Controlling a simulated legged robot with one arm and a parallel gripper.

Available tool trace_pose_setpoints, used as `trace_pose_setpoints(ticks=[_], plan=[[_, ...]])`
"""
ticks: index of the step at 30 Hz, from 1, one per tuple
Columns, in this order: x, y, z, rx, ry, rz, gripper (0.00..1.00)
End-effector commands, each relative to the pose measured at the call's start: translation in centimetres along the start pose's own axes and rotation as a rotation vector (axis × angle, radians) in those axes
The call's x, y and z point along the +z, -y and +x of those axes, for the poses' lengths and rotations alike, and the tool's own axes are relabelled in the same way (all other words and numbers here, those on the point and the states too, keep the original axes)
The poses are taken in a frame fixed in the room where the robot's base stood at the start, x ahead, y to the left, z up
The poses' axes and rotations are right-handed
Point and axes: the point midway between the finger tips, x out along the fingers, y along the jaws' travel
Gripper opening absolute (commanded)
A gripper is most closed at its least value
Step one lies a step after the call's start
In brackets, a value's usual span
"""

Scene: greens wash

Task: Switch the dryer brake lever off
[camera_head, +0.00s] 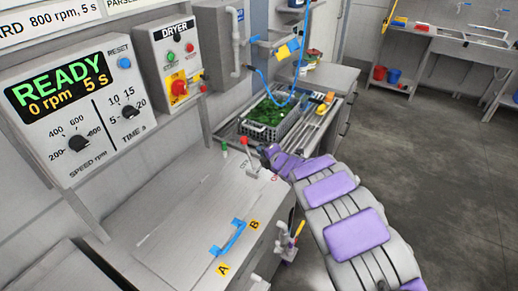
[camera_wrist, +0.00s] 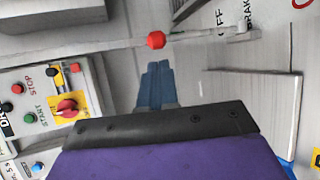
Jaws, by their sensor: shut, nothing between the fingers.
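The brake lever shows in the wrist view as a thin grey rod with a red ball knob (camera_wrist: 156,40). Its pivot end lies by the printed words OFF and BRAKE (camera_wrist: 248,20). In the head view the red knob (camera_head: 245,141) stands above the dryer's grey top (camera_head: 185,195). My gripper (camera_wrist: 157,68) is shut and empty, its blue-grey fingertips just short of the red knob in the picture. I cannot tell whether they touch it. In the head view my gripper (camera_head: 270,151) is just right of the knob, its fingertips hard to make out.
A green knob (camera_head: 223,146) stands left of the red one. The DRYER switch box (camera_head: 172,62) and the READY panel (camera_head: 72,98) are on the wall side. A crate of greens (camera_head: 247,130) sits behind.

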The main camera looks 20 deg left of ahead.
Motion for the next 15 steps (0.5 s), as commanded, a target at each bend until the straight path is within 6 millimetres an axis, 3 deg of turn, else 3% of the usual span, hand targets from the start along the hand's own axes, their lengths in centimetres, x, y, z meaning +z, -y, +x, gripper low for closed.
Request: trace_pose_setpoints(ticks=[9,15], plan=[[0.3,0.0,-4.2,0.004,-0.001,0.001,0.0],[0.6,0.3,-5.4,0.006,0.0,0.006,0.0]])
